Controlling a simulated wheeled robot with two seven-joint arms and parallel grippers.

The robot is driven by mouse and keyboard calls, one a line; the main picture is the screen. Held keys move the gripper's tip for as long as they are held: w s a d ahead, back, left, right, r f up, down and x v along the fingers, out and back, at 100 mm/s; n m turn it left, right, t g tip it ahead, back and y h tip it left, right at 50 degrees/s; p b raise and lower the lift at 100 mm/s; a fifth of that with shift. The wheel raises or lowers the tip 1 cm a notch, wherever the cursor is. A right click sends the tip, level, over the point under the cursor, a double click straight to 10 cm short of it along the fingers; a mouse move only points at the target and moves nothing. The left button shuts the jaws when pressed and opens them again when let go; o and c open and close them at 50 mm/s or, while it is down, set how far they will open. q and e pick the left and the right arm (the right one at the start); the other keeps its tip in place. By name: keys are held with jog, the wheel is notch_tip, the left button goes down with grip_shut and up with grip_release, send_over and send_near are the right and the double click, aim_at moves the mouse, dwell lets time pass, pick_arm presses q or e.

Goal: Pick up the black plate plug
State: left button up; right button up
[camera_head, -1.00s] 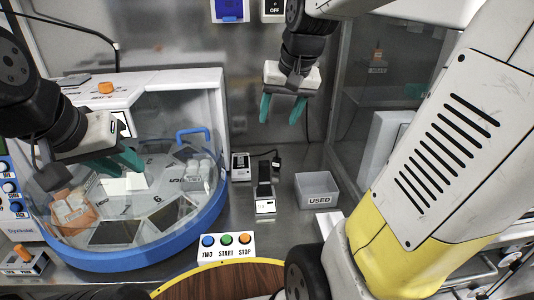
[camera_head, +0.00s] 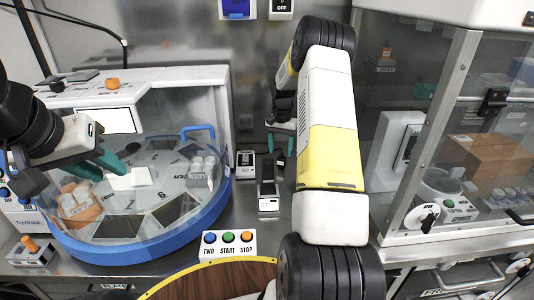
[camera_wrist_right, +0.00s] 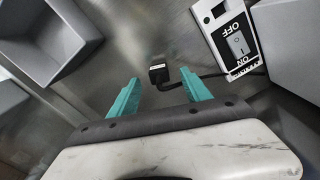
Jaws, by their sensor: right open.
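The black plate plug (camera_wrist_right: 158,73) lies on the metal bench with its cable running right to a white switch box (camera_wrist_right: 232,42) in the right wrist view. In the head view the plug (camera_head: 280,159) is small and partly under my right gripper (camera_head: 281,145). My right gripper is open and points down, its teal fingertips (camera_wrist_right: 159,79) on either side of the plug in the wrist picture. A gap to the plug seems to remain, but its height is unclear. My left gripper (camera_head: 112,174) is open and empty above the round blue-rimmed machine (camera_head: 150,240).
A black-topped device (camera_head: 268,188) stands close to the plug. A button box (camera_head: 228,244) with TWO, START and STOP is nearer. A grey bin (camera_wrist_right: 45,50) shows in the wrist view. My right arm hides the bench right of the plug. A glass cabinet (camera_head: 460,120) stands right.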

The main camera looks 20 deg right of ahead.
aim_at(281, 157)
jog(key=f, duration=0.6)
jog(key=shift+w+d+f, duration=0.15)
jog(key=shift+d, duration=0.15)
jog(key=shift+c, duration=0.5)
grip_shut()
